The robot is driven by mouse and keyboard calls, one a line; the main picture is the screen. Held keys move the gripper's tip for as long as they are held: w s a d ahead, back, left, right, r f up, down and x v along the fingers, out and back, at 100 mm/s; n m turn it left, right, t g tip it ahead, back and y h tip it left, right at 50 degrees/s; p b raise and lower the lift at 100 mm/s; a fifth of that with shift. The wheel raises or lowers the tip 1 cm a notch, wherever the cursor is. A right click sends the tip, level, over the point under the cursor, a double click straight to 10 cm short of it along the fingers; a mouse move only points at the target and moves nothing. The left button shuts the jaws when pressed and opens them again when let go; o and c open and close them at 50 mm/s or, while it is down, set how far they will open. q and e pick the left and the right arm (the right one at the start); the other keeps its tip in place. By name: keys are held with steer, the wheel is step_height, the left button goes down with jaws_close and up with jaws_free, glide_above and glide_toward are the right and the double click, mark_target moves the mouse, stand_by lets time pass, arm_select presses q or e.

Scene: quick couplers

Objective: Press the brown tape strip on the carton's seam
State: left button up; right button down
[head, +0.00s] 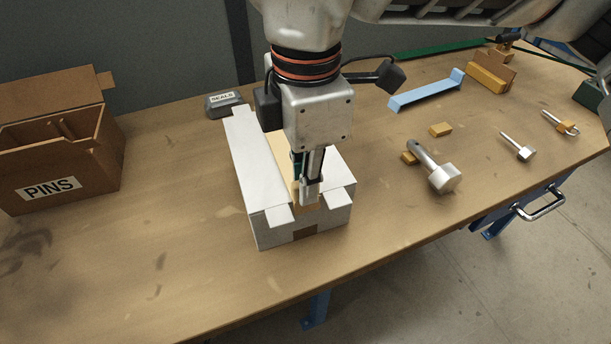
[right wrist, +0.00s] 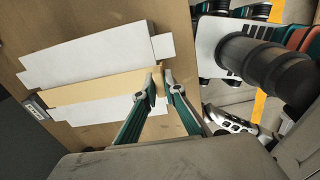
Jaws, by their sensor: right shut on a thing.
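The white carton (head: 257,173) stands on the wooden bench, its long light flaps lying along the top. A tan-brown tape strip (right wrist: 85,91) runs lengthwise between the white flaps (right wrist: 98,54) in the right wrist view. In the head view part of this strip (head: 282,150) shows beside my gripper. A darker brown patch (head: 305,232) is on the carton's near end. My right gripper (head: 309,195) points down at the near end of the carton's top. It is shut on the strip's end, between its fingertips (right wrist: 160,80); the exact contact is partly hidden. My left gripper is out of view.
A brown PINS box (head: 95,180) stands at left, and a grey SEALS box (head: 225,104) behind the carton. A metal pin (head: 437,170), smaller pins (head: 519,147), yellow blocks and a blue bracket (head: 428,92) lie at right. The bench front is clear.

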steer(key=shift+f, duration=0.2)
steer(key=c, duration=2)
jaws_free()
steer(key=shift+c, duration=0.2)
step_height(320, 180, up, 12)
steer(key=shift+s, duration=0.1)
